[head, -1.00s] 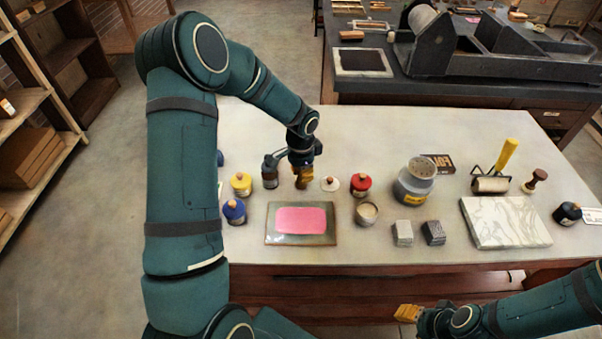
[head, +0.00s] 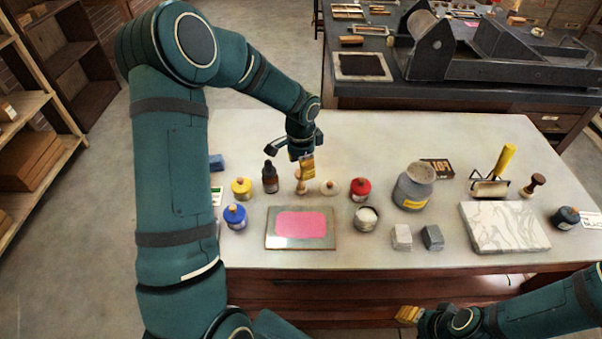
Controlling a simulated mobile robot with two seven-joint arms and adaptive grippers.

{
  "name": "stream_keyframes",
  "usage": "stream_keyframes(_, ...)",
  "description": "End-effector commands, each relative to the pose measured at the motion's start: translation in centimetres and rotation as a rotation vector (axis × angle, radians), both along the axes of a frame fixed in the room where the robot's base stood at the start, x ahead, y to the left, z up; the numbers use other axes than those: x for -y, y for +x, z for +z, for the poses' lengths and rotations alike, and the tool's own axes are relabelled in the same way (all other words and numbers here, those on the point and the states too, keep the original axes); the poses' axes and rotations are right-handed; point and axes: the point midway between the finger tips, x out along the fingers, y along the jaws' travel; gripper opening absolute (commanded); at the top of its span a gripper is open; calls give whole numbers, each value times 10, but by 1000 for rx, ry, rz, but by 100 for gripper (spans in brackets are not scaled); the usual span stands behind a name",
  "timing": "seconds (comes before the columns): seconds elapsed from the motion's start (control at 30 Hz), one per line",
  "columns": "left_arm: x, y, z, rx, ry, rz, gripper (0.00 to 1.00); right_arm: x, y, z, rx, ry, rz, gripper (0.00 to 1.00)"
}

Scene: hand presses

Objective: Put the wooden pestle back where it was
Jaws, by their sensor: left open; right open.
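The wooden pestle, as far as I can tell the pale wooden piece (head: 301,186), stands upright on the pale table, between a dark dropper bottle (head: 270,178) and a white wooden-knobbed piece (head: 328,187). My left gripper (head: 307,168) is open, with its ochre fingers pointing down just above and behind the pestle's top. They overlap it in the picture, and I cannot tell whether they touch it. My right gripper (head: 407,314) is open and empty, low in front of the table's front edge.
A yellow-capped jar (head: 242,188), a blue jar (head: 235,216) and a red jar (head: 360,189) stand close by. In front are a glass slab (head: 265,241) with pink ink and a tin (head: 367,219). Further right are a grey container (head: 413,187) and a marble slab (head: 504,228).

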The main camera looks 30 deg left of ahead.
Motion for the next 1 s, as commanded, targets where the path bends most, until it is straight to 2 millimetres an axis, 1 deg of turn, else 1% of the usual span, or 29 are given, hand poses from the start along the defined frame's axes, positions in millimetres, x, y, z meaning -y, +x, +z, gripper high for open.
stream_keyframes(0.03, 0, 0, 14, 4, 1, -1, 54, 0, 1, 4, 2, 0, -2, 47)
stream_keyframes(0.1, 0, 1, 28, 4, 0, 1, 54, 0, 2, 6, 3, 0, -2, 47)
stream_keyframes(0.2, 0, 0, 44, 4, 0, 0, 54, 0, 3, 9, 6, -2, -4, 47)
stream_keyframes(0.33, 0, 0, 59, 2, 0, 0, 54, 1, 3, 11, 7, -2, -6, 47)
stream_keyframes(0.5, 0, -1, 66, -1, -1, 0, 54, 1, 4, 11, 9, -2, -7, 47)
stream_keyframes(1.0, 0, -1, 66, -1, -1, 0, 54, 1, 4, 11, 9, -2, -7, 47)
